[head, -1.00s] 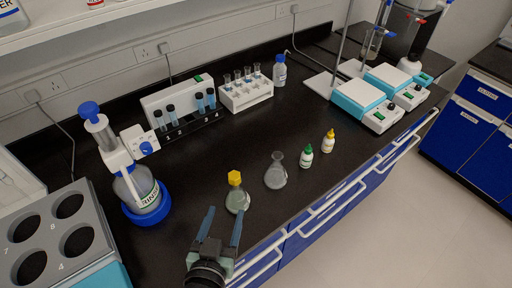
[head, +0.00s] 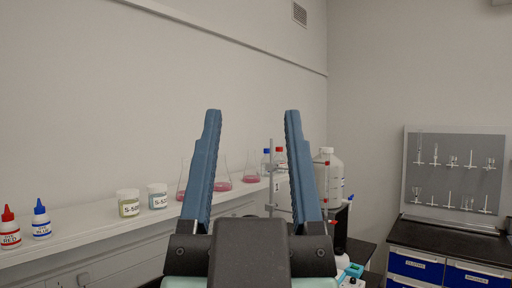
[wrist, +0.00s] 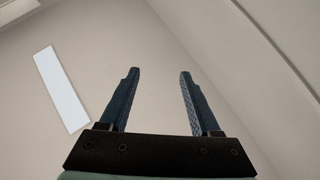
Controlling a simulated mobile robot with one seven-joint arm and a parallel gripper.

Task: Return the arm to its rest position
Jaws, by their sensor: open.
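My gripper (head: 252,118) stands upright in the middle of the head view, close to the camera. Its two blue fingers are spread wide with nothing between them. In the wrist view the fingers (wrist: 158,75) are also apart and empty, pointing toward the ceiling and upper walls. A bright ceiling light panel (wrist: 60,88) shows at the left of the wrist view. My gripper hides part of the shelf and bench behind it.
A white wall shelf (head: 100,222) at left holds a red-capped bottle (head: 9,230), a blue-capped bottle (head: 41,220), jars and flasks with pink liquid. A glassware rack (head: 455,175) stands on a dark bench at right. The space around my gripper looks clear.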

